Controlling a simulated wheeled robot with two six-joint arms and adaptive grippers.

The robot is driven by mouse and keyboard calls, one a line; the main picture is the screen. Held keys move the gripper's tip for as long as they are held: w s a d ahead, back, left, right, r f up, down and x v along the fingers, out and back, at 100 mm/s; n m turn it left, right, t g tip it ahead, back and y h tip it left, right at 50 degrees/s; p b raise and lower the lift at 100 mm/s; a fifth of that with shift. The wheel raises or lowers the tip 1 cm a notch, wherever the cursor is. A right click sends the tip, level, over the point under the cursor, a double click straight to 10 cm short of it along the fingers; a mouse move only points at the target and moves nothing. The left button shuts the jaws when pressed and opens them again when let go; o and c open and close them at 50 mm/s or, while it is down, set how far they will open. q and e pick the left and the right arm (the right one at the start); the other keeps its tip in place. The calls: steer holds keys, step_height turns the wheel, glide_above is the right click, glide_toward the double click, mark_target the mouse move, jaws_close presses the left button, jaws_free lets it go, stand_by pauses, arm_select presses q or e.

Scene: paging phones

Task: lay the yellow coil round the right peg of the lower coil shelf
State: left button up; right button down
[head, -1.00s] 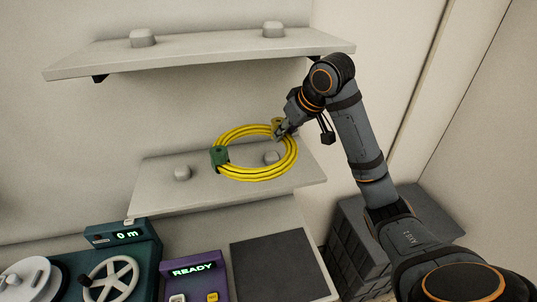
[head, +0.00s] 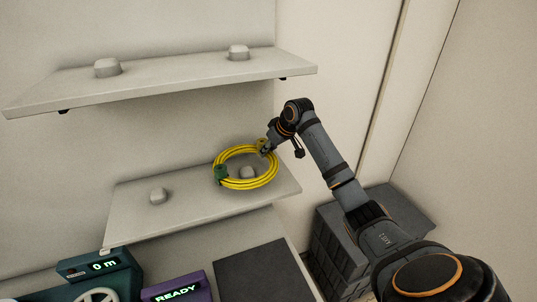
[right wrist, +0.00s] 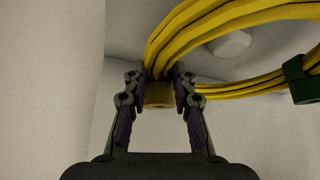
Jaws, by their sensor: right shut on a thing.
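The yellow coil (head: 246,184) is at the right end of the lower coil shelf (head: 195,209), with a green clip (head: 221,175) on its left side. The right peg (head: 247,173) shows inside the coil's ring; whether the coil touches the shelf is hard to tell. My right gripper (head: 265,152) is shut on the coil's far right side. In the right wrist view, the right gripper (right wrist: 160,82) grips the coil (right wrist: 215,22) at a yellow block (right wrist: 159,95), and a pale peg (right wrist: 229,45) shows within the ring. My left gripper is out of view.
The left peg (head: 157,196) of the lower shelf is bare. The upper shelf (head: 170,82) has two bare pegs. Below are a dark mat (head: 260,270), a purple READY box (head: 178,290) and a teal 0 m counter (head: 95,266). A dark crate (head: 338,235) stands at right.

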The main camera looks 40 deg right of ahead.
steer(key=shift+w+d+f, duration=0.1)
steer(key=shift+w+f, duration=0.05)
step_height(320, 180, down, 2)
steer(key=p, duration=0.3)
steer(key=shift+f, duration=0.6)
steer(key=c, duration=1.1)
jaws_free()
